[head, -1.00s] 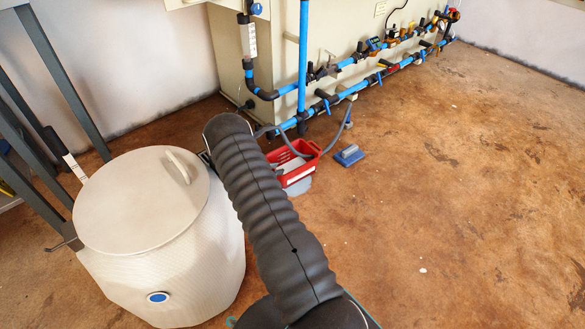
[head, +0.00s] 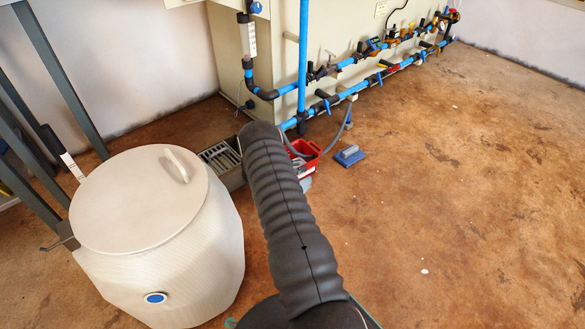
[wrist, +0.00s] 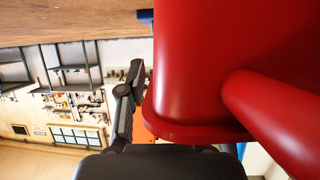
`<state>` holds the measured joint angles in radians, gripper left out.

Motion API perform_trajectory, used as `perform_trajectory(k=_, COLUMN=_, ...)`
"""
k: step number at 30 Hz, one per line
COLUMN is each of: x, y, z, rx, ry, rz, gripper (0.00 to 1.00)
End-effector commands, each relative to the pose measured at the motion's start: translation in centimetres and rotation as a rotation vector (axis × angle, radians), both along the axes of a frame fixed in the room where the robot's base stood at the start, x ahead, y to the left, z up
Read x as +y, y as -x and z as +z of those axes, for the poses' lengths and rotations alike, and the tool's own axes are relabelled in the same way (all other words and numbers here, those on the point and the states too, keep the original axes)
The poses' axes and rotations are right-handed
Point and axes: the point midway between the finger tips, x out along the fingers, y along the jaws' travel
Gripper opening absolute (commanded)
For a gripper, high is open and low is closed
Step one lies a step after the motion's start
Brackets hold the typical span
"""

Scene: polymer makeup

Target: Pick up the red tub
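The red tub (head: 305,151) stands on the floor near the piping in the head view, its left part hidden behind my arm. In the wrist view, a smooth red surface, seemingly the tub (wrist: 200,60), fills much of the upper right, very close to the camera, with a rim and a rounded red bar. One black finger of my gripper (wrist: 130,95) stands just left of it, spread away from the palm. The other finger is hidden behind the red. I cannot tell whether the finger touches the tub.
A grey hose (head: 341,132) runs down to the tub. A blue block (head: 349,155) lies right of it. A metal slotted box (head: 222,158) stands left of my arm. A big white lidded drum (head: 150,230) is at front left. The floor at right is clear.

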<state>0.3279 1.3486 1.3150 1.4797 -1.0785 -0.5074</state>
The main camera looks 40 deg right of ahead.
Motion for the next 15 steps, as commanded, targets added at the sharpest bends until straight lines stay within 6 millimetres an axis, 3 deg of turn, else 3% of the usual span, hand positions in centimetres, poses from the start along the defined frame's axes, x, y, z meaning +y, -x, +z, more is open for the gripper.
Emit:
perform_trajectory(k=4, x=-1.7, y=0.0, z=-0.8, rx=-0.001, ry=0.000, rz=-0.001, gripper=0.34)
perform_trajectory(k=11, x=-1.8, y=0.0, z=-0.8, rx=0.000, ry=-0.001, rz=0.001, gripper=0.34)
perform_trajectory(k=15, x=-1.8, y=0.0, z=-0.8, rx=0.000, ry=-0.001, rz=0.001, gripper=0.01)
